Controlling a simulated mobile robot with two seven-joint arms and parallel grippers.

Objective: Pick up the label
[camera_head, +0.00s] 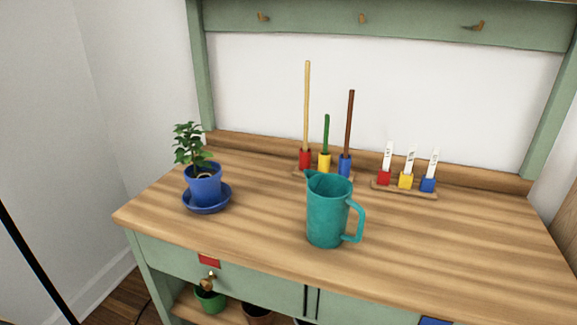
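Three white labels stand upright in coloured holders on a small wooden base at the right back of the bench. One label (388,156) is in the red holder (384,177). The middle label (409,160) is in the yellow holder (406,180). The right label (433,162) is in the blue holder (428,184). Small dark marks show on the labels but are too small to read. Neither of my grippers is in view.
A teal jug (328,212) stands at the front middle of the wooden bench top (470,250). Behind it, three sticks stand in red, yellow and blue holders (324,162). A potted plant (203,184) sits on a blue saucer at left. The bench's right side is clear.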

